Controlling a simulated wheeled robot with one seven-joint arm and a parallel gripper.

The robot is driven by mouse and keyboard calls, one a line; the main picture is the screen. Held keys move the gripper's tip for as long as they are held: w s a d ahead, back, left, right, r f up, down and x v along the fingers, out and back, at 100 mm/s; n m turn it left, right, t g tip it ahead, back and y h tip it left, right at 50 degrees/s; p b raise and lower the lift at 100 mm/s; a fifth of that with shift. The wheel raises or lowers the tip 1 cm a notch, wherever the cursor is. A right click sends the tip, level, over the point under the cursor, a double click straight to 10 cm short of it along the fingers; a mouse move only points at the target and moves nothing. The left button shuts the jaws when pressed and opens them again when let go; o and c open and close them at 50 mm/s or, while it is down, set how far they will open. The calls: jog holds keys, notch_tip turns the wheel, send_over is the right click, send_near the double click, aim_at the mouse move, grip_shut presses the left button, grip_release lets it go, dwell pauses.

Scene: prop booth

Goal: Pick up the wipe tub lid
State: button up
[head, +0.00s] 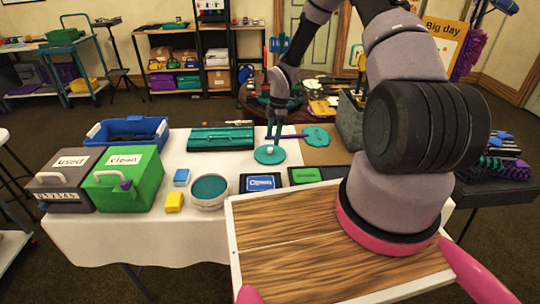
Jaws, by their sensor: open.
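A round, flat teal disc with a small white knob, which looks like the wipe tub lid (264,158), lies on the white cloth in the middle of the table. My gripper (274,138) points down right over the lid, its teal fingers apart, with the tips close to the knob. I cannot tell whether they touch it. A round whitish tub (208,203) with a teal top or contents stands nearer, to the left of the lid.
Left are a grey "used" box (66,188), a green "clean" box (123,185) and a blue bin (97,134). A teal case (220,139) lies behind. A yellow block (174,202), blue block (181,177) and dark signs (262,184) lie in front.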

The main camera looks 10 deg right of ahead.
aim_at(270, 148)
jog(key=f, duration=0.2)
jog(key=a+f, duration=0.1)
jog(key=f, duration=0.2)
jog(key=shift+f, duration=0.1)
grip_shut()
